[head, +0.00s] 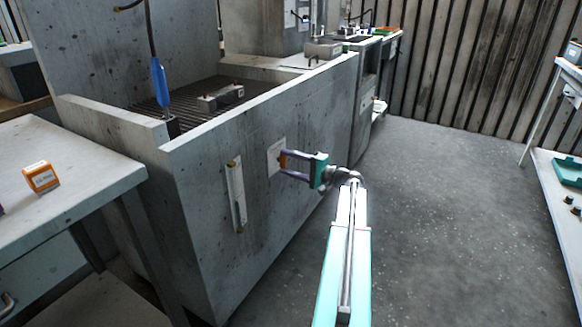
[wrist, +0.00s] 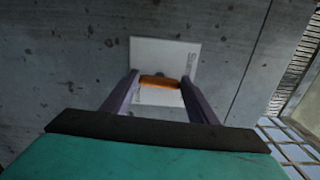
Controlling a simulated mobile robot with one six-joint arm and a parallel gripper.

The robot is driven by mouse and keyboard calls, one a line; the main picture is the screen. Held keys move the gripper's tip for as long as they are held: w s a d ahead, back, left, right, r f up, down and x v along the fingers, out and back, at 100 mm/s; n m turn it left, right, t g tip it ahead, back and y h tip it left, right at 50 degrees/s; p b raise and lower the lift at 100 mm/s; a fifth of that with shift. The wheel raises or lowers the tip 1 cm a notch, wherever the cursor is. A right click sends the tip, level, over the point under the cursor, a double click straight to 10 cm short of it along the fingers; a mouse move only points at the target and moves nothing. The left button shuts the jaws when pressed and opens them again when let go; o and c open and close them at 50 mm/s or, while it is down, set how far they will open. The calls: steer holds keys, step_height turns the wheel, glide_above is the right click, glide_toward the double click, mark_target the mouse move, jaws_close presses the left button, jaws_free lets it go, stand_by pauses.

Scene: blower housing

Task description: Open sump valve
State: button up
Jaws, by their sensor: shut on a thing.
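The sump valve's orange handle (wrist: 160,82) sits in front of a white label plate (wrist: 150,52) on the grey concrete wall. In the head view the plate (head: 275,158) is on the outer side of the housing, and a bit of the orange handle (head: 283,160) shows at my fingertips. My gripper (head: 287,166) reaches the wall from the right. In the wrist view my gripper (wrist: 160,88) has its two purple fingers at either end of the handle, shut on it. The handle lies crosswise between the fingers. The plate's lettering is partly hidden and hard to read.
A sight-gauge-like strip (head: 236,195) is mounted on the wall left of the plate. A table (head: 75,165) with an orange box (head: 41,177) stands at the left. A shelf unit with a teal tray (head: 562,170) is at the right. The floor (head: 440,220) between is clear.

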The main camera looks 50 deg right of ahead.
steer(key=shift+d+r+n, duration=0.1)
steer(key=shift+d+n, duration=0.05)
steer(key=shift+n, duration=0.25)
steer(key=o, duration=1)
steer(key=shift+o, duration=0.2)
steer(key=p+v, duration=0.2)
steer(key=v, duration=1.2)
